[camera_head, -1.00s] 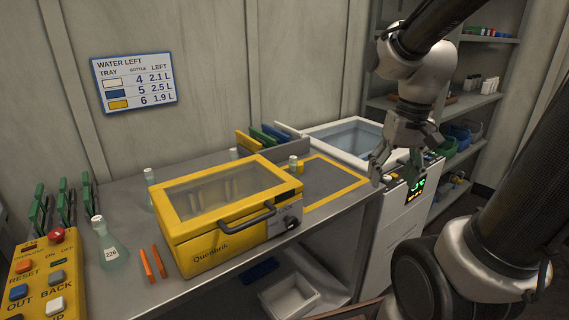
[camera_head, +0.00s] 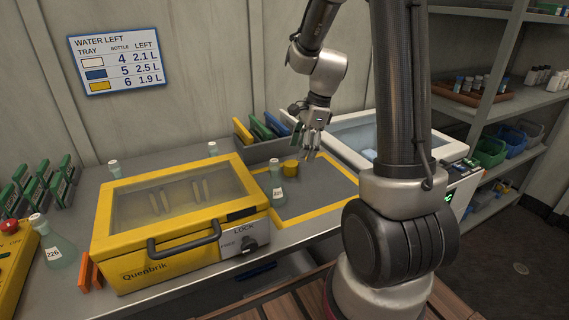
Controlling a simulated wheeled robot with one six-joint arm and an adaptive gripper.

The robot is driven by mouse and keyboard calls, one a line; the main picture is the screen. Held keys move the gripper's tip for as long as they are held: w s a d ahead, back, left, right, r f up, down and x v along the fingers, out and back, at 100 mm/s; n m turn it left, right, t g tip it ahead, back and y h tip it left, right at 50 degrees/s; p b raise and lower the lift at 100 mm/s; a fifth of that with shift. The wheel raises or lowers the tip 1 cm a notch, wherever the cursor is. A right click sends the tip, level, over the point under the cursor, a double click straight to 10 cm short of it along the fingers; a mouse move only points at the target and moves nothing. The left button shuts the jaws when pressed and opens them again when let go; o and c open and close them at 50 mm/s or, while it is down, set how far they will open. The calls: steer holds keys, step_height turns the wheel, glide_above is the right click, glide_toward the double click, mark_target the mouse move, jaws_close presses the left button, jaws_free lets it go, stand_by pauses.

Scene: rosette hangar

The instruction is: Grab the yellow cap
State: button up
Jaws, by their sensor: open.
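The yellow cap (camera_head: 290,167) is a small round piece on the grey work surface, inside the yellow-bordered area and near its back left. A flask with a pale stopper (camera_head: 277,185) stands just in front of it and to its left. My gripper (camera_head: 309,154) is open and points down. It is above and slightly to the right of the cap, apart from it as far as I can tell. Nothing shows between its fingers.
A yellow case with a clear lid (camera_head: 185,190) stands left of the marked area (camera_head: 325,185). A rack of coloured trays (camera_head: 262,150) is behind the cap. A white open-topped unit (camera_head: 452,150) is at right. More flasks (camera_head: 58,248) stand around the case.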

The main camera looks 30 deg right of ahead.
mark_target(291, 163)
steer(key=w+f+m, duration=0.1)
steer(key=f, duration=0.1)
steer(key=w+a+f+m, duration=0.1)
steer(key=f, duration=0.1)
steer(key=w+a+f+m, duration=0.1)
steer(key=f+m, duration=0.1)
steer(key=f, duration=0.1)
steer(key=shift+a+t, duration=0.2)
steer(key=shift+t, duration=0.1)
steer(key=c, duration=0.8)
